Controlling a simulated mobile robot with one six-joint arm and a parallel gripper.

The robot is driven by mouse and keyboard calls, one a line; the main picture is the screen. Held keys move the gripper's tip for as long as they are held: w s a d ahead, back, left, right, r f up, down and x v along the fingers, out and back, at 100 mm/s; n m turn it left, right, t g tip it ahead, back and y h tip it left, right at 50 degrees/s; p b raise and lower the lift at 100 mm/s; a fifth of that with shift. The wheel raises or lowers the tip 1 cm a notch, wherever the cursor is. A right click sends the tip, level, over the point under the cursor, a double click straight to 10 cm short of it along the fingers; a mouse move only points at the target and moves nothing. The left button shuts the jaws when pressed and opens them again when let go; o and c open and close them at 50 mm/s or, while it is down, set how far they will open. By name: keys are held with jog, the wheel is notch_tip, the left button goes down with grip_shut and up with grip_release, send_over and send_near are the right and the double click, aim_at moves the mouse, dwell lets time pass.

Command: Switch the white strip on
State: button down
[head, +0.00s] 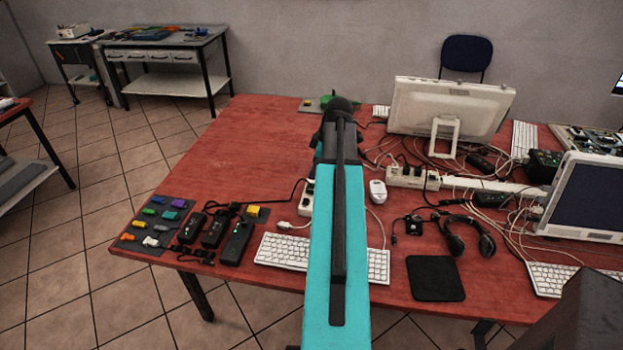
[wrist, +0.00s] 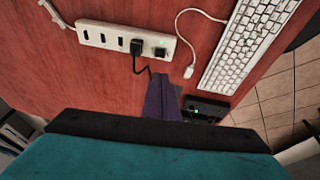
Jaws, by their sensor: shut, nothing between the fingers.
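In the wrist view a white strip (wrist: 110,36) lies on the red table, with a row of dark sockets. A black plug (wrist: 136,46) sits in it near its right end. Beside the plug, at that end, is a dark square switch (wrist: 160,51) with a small greenish spot. My gripper (wrist: 162,82) is shut and empty, its fingertips just below the switch end in the picture; I cannot tell its height. In the head view part of a white strip (head: 307,196) shows left of my arm, which hides the rest. Another white strip (head: 408,178) with plugs lies right of my arm.
A white keyboard (wrist: 248,42) and a white cable plug (wrist: 188,72) lie right of the strip. A black box (wrist: 205,109) with a green light is near the table edge. Monitors (head: 450,105), headphones (head: 468,237) and tangled cables fill the right side. The table's left rear is clear.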

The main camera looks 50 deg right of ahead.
jog(key=shift+v, duration=0.8)
jog(key=shift+a, duration=0.1)
